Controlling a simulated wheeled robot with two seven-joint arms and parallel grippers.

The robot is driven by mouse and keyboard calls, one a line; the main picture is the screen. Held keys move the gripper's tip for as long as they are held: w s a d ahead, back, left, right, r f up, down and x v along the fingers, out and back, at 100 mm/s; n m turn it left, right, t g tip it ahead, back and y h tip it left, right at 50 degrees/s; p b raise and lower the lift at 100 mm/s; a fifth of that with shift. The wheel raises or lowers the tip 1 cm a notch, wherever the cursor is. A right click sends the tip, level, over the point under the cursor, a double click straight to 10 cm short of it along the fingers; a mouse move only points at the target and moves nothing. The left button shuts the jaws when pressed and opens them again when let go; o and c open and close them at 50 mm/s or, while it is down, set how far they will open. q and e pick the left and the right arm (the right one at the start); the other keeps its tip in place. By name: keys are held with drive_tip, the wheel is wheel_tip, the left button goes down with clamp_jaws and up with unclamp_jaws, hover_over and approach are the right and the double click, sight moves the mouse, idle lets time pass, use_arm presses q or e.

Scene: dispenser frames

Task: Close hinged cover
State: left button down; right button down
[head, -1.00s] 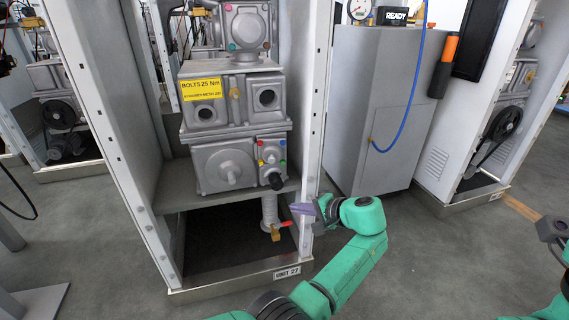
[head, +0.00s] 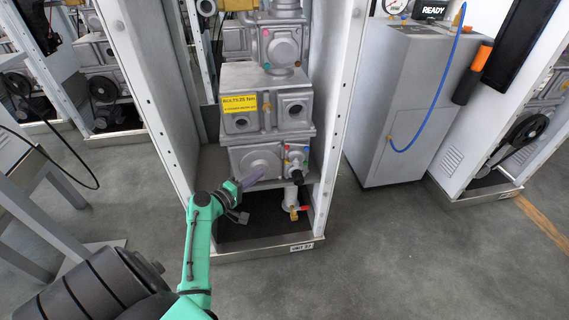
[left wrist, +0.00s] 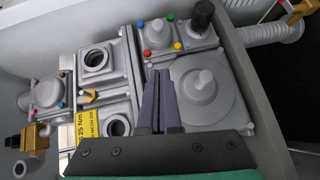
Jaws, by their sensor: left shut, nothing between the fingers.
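No cover standing open on a hinge can be made out. A grey machine block (head: 270,158) sits low in the open cabinet, and its front carries a flat plate with a round raised cover (head: 259,162). The round cover also shows in the left wrist view (left wrist: 203,88). My left gripper (head: 264,173) is shut and empty, its fingers in front of the lower part of the round cover. In the left wrist view the closed fingers (left wrist: 159,78) point at the block, just left of the round cover. I cannot tell whether they touch. My right gripper is out of view.
A knob panel with a black knob (head: 296,173) is right of the round cover. A red-handled valve (head: 300,209) is below. The cabinet posts (head: 338,115) flank the machine. A grey cabinet (head: 400,105) stands at the right. The floor (head: 400,250) in front is clear.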

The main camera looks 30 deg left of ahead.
sight(294, 163)
use_arm(q)
drive_tip(key=w+d, duration=0.1)
drive_tip(key=w, duration=0.2)
drive_tip(key=w+d+f, duration=0.1)
drive_tip(key=w, duration=0.2)
drive_tip(key=w+d+b, duration=0.1)
drive_tip(key=w, duration=0.2)
drive_tip(key=shift+w+f, duration=0.15)
drive_tip(key=shift+f, duration=0.05)
drive_tip(key=shift+w+d, duration=0.25)
drive_tip(key=shift+d, duration=0.1)
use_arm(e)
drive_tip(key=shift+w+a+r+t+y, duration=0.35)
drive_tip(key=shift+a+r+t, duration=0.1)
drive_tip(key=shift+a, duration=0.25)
use_arm(q)
drive_tip(key=shift+w+d+f, duration=0.1)
drive_tip(key=shift+w+d, duration=0.1)
drive_tip(key=shift+d, duration=0.05)
drive_tip(key=shift+w+d, duration=0.55)
drive_tip(key=shift+w, duration=0.05)
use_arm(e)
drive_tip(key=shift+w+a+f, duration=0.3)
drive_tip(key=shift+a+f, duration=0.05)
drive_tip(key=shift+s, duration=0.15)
